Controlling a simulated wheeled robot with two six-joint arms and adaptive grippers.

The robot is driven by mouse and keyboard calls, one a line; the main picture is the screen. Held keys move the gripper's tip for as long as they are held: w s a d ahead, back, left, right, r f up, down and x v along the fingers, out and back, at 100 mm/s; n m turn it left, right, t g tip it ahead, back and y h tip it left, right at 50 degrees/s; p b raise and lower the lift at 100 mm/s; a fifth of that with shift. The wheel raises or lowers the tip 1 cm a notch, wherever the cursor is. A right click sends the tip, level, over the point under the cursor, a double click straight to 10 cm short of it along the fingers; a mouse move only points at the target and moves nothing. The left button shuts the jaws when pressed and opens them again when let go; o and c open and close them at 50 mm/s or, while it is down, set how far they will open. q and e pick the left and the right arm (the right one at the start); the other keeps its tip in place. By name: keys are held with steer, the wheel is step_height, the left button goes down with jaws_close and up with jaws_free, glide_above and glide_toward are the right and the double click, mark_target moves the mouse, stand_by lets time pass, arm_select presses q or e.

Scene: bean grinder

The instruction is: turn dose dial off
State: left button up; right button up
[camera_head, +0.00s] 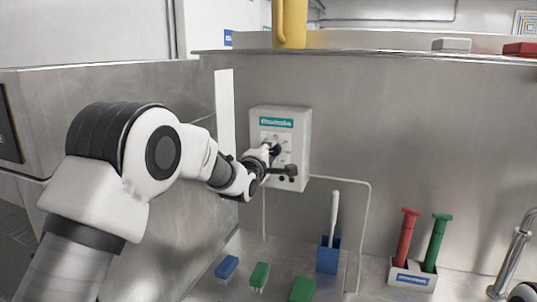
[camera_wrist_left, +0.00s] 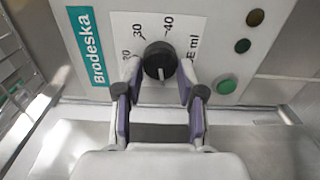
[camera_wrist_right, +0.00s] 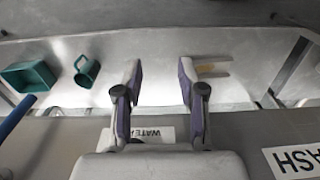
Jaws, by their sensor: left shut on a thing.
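A white wall box (camera_head: 298,127) with a teal Brodeska label (camera_wrist_left: 86,46) hangs on the steel wall. Its black dose dial (camera_wrist_left: 160,61) sits beside a printed scale with 20, 30, 40 and ml marks. A pale line on the dial points down toward the gripper in the left wrist view. My left gripper (camera_wrist_left: 160,75) is shut on the dial, one finger at each side; in the head view the gripper (camera_head: 269,158) partly covers the box front. My right gripper (camera_wrist_right: 160,75) is open and empty, away from the box.
A green button (camera_wrist_left: 226,86) and darker round ones are on the box. A yellow jug (camera_head: 290,22) stands on the shelf above. Below are a blue brush holder (camera_head: 328,258), a caddy (camera_head: 411,276) and a tap (camera_head: 516,255). A green mug (camera_wrist_right: 87,70) shows near my right gripper.

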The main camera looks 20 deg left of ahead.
arm_select(q)
steer(key=shift+d, duration=0.1)
steer(key=o, duration=0.9)
steer(key=shift+o, duration=1.2)
steer(key=shift+w+d, duration=0.2)
steer(key=shift+s, duration=0.35)
steer(key=s, duration=1.1)
steer(key=shift+s+a, duration=0.15)
steer(key=shift+a, duration=0.05)
